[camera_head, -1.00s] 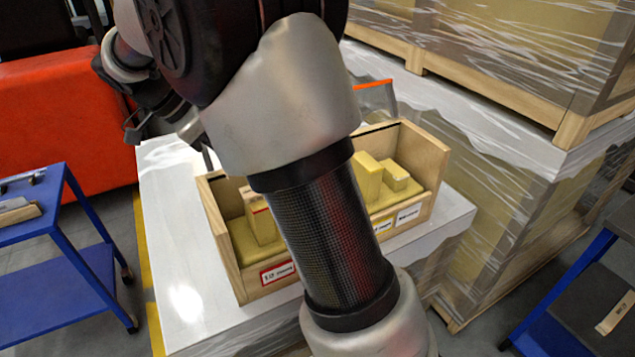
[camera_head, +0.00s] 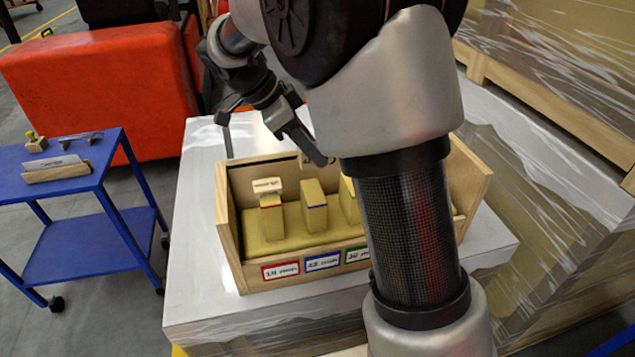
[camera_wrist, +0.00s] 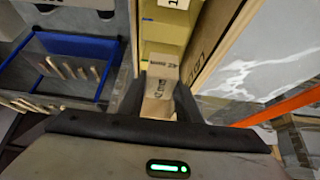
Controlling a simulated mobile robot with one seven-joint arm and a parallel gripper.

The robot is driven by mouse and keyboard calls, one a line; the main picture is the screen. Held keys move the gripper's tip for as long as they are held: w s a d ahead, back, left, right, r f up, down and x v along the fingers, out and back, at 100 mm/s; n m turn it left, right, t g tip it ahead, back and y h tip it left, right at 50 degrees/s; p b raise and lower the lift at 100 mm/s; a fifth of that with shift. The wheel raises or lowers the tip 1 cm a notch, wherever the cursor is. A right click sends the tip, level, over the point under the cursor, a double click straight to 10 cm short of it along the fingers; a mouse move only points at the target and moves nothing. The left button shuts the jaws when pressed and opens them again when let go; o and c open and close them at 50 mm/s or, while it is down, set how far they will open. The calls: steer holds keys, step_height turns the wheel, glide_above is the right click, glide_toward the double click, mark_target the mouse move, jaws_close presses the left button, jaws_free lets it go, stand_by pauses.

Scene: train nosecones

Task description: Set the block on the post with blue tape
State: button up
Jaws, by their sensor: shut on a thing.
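My gripper (camera_wrist: 158,92) is shut on a pale wooden block (camera_wrist: 161,76) with dark print, seen between the dark fingers in the wrist view. In the head view the held block (camera_head: 311,160) shows beside my dark finger, behind and above the post with blue tape (camera_head: 314,207). That post is yellow, upright, with a bare top, and appears apart from the block. It stands in an open wooden box (camera_head: 228,225) behind a blue-edged label (camera_head: 323,263). To its left, the post with red tape (camera_head: 271,220) carries a pale printed block (camera_head: 267,185).
Another yellow post (camera_head: 349,200) stands to the right, partly hidden by my arm. The box walls rise around the posts. The box sits on a white wrapped surface (camera_head: 196,215). A blue cart (camera_head: 95,183) stands left and a wrapped crate (camera_head: 560,150) right.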

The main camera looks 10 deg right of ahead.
mark_target(313, 191)
step_height(313, 191, down, 8)
steer(key=shift+r, duration=0.1)
stand_by(0.4)
steer(key=shift+f+b, duration=0.25)
steer(key=shift+b, duration=0.2)
steer(key=o, duration=1)
steer(key=shift+r, duration=0.1)
